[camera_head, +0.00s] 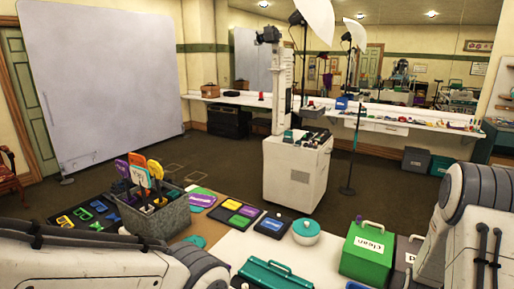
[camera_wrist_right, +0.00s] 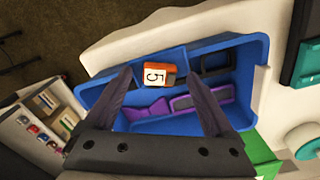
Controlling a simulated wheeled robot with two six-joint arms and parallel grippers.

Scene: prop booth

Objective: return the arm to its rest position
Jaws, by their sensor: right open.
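My right gripper (camera_wrist_right: 161,100) shows in the right wrist view with its two dark fingers spread apart and nothing between them. Its fingers are over a blue tray (camera_wrist_right: 262,50). An orange block with a white face marked 5 (camera_wrist_right: 159,75) lies in the tray beyond the fingertips, apart from them. In the head view, my two arms come in at the lower left and right edges. Neither gripper can be seen there.
The near table holds a grey crate (camera_head: 160,220) of paddles, a teal toolbox (camera_head: 275,275), a round teal pot (camera_head: 306,232) and a green box (camera_head: 368,250). A white cabinet (camera_head: 295,175) stands beyond, with open floor (camera_head: 385,195) to its right.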

